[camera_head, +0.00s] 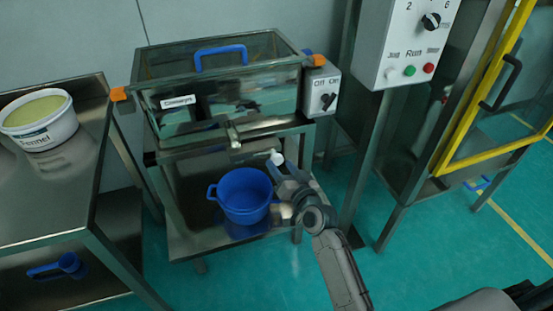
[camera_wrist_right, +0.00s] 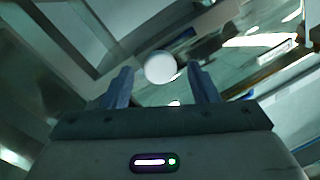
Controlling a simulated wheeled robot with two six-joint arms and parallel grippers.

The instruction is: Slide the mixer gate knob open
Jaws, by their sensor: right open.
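The mixer (camera_head: 225,95) is a clear-sided metal box with a blue lid handle (camera_head: 220,55) and orange corner clips. A white round knob (camera_head: 277,158) shows below its front right side. My right gripper (camera_head: 281,172) is just below the knob in the head view. In the right wrist view the white knob (camera_wrist_right: 160,67) appears between the two open fingers (camera_wrist_right: 158,87), beyond their tips. I cannot tell whether either finger touches it. The gate itself is not clearly visible. My left gripper is not in view.
A blue pot (camera_head: 243,194) stands on the shelf under the mixer, close left of my right gripper. A control box (camera_head: 321,90) is on the mixer's right. A metal table (camera_head: 85,165) at left holds a white tub (camera_head: 38,122); a blue scoop (camera_head: 60,266) lies below.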

